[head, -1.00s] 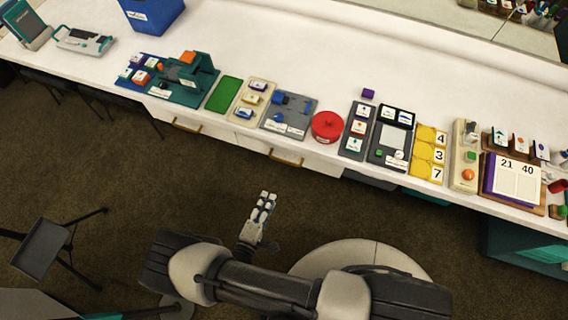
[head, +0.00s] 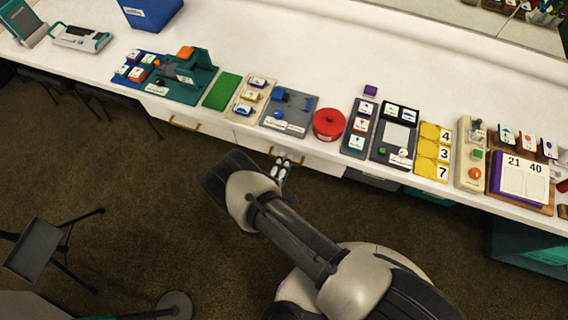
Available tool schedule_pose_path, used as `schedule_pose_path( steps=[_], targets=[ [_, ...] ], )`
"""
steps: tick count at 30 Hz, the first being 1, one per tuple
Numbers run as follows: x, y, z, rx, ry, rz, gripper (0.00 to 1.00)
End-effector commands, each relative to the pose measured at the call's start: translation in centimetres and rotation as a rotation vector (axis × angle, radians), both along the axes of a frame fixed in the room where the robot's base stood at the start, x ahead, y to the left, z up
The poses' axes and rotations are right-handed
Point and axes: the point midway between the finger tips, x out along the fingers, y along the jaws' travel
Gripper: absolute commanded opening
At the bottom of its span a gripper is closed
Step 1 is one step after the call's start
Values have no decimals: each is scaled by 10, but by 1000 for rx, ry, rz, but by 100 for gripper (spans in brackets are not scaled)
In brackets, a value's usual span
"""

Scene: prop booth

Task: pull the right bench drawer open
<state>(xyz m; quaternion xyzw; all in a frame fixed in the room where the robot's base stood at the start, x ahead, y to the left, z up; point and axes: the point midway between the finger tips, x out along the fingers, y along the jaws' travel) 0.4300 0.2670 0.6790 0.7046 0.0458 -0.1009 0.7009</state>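The right bench drawer (head: 318,167) is a white front under the worktop's edge, and it looks shut. Its brass handle (head: 271,151) is mostly hidden by my gripper; only bits show at either side. My gripper (head: 284,162) is at this handle, in front of the drawer. The view is too small to tell whether the fingers are around the handle or just short of it, or how far apart they are. The left bench drawer (head: 215,130) with its brass handle (head: 184,125) also looks shut.
A dark stand (head: 40,249) is on the floor at left. The carpet in front of the drawers is clear apart from my arm.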

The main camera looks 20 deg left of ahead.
Motion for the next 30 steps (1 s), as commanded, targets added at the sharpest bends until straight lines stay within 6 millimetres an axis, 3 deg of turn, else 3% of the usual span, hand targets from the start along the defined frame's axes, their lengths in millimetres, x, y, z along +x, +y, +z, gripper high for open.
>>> schedule_pose_path(
  steps=[10, 23, 30],
  targets=[
    [5, 0, -1, 1, 0, 1, 29],
    [5, 0, -1, 0, 0, 0, 1],
    [5, 0, -1, 0, 0, 0, 0]
  ],
)
